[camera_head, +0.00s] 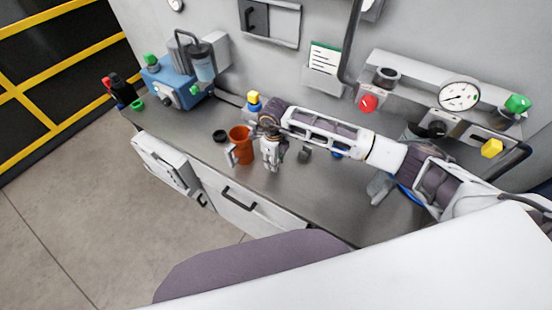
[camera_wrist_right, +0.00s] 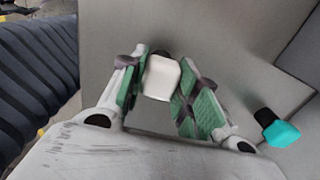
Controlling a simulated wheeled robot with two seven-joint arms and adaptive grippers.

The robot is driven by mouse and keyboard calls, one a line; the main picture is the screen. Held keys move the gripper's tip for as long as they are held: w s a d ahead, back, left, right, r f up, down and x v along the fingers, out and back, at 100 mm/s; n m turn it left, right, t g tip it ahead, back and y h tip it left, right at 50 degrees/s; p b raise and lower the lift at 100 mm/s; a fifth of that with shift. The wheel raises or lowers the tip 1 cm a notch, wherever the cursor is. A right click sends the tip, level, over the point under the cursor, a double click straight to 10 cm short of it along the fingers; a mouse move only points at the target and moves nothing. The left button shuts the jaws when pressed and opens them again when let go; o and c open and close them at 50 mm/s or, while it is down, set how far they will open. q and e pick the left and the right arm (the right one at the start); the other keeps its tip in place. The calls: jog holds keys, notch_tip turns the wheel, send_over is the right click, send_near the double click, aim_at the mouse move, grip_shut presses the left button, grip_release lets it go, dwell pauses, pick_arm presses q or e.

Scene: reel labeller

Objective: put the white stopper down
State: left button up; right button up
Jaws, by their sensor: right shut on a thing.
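The white stopper (camera_wrist_right: 160,79) sits between the green-padded fingers of my right gripper (camera_wrist_right: 163,98) in the right wrist view. A small dark part shows at its far end. In the head view my right gripper (camera_head: 271,167) points down over the bench, just right of the orange mug. I cannot pick out the stopper there, nor tell whether it touches the bench. My left gripper is not in view.
The orange mug (camera_head: 240,146) and a black ring (camera_head: 219,136) stand on the bench (camera_head: 200,120) left of the gripper. A yellow-capped bottle (camera_head: 254,103) is behind. A teal-and-black piece (camera_wrist_right: 280,130) lies at right in the wrist view. A blue machine (camera_head: 168,85) stands at far left.

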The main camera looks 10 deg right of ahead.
jog(key=shift+s+a+r, duration=0.1)
jog(key=shift+s+a, duration=0.05)
jog(key=shift+s, duration=0.05)
jog(key=o, duration=0.6)
jog(key=shift+f, duration=0.2)
jog(key=o, duration=0.4)
jog(key=shift+w, duration=0.1)
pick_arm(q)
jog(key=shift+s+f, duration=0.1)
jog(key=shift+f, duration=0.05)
pick_arm(e)
jog(key=shift+r, duration=0.1)
